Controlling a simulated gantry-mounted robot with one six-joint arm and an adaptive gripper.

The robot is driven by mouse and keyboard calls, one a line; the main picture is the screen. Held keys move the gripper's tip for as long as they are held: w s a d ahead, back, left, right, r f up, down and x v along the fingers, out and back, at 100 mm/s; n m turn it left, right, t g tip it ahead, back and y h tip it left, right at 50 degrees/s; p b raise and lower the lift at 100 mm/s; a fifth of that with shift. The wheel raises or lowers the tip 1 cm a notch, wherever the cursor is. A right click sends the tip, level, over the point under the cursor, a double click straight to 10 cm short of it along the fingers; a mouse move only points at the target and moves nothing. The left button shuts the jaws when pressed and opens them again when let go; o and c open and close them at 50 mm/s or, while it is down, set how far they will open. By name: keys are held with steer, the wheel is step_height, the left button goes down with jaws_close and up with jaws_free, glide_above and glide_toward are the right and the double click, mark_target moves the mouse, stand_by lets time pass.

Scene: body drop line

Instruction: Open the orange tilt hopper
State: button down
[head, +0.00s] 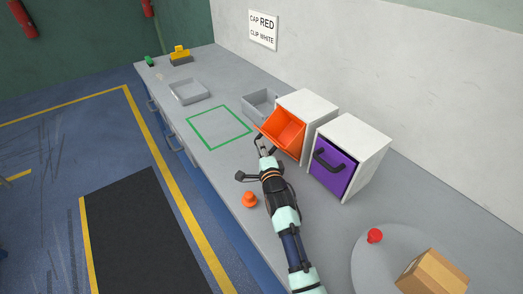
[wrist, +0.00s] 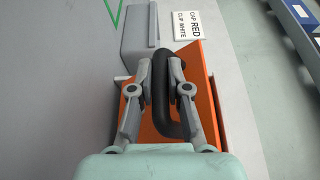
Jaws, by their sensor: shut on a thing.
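The orange tilt hopper (head: 283,134) is in a white housing (head: 308,104) on the bench. Its front is tilted outward, and the inside shows from above. In the wrist view the orange hopper (wrist: 205,97) lies beyond and beneath my fingers. Its black handle (wrist: 162,75) stands between the two fingers. My gripper (head: 262,143) reaches the hopper's front from below in the head view. In the wrist view my gripper (wrist: 160,80) is shut on the black handle. The handle is mostly hidden by my gripper in the head view.
A purple hopper (head: 332,176) with a black handle stands shut to the right. An orange knob-like piece (head: 250,199) lies left of my arm. A grey bin (head: 260,104) stands behind the hopper. A green-outlined area (head: 219,127) is empty. A round table (head: 372,263) holds a red piece and a box.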

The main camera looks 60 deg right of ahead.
steer(key=shift+a+f, duration=0.1)
steer(key=shift+f, duration=0.2)
steer(key=c, duration=1.1)
jaws_free()
steer(key=shift+c, duration=0.2)
steer(key=shift+r, duration=0.1)
step_height(320, 180, up, 9)
steer(key=shift+w+r, duration=0.15)
steer(key=shift+r, duration=0.35)
